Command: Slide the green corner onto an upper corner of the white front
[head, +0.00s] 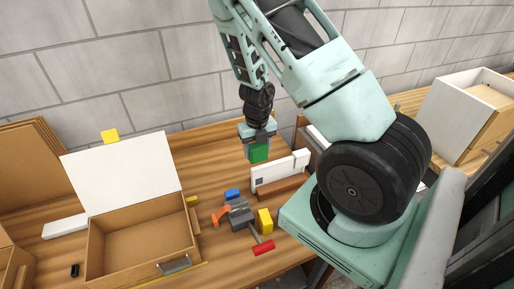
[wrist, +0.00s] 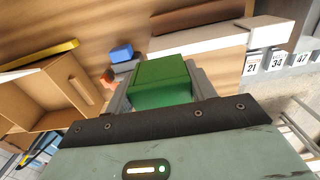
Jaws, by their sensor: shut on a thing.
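My gripper (head: 258,138) points down and is shut on the green corner (head: 259,153), a green block. In the wrist view the green corner (wrist: 162,82) sits between the grey fingers. A low white board (head: 280,172), which looks like the white front, stands upright with a brown wooden piece along its foot. The green corner is near its upper left end; the head view does not settle whether they touch.
An open cardboard box (head: 140,240) with a tall white panel (head: 125,172) behind it stands at left; a yellow block (head: 110,136) tops the panel. Blue (head: 232,194) and yellow (head: 265,220) blocks and a red-handled tool (head: 263,247) lie in front. A white cabinet (head: 455,115) is at right.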

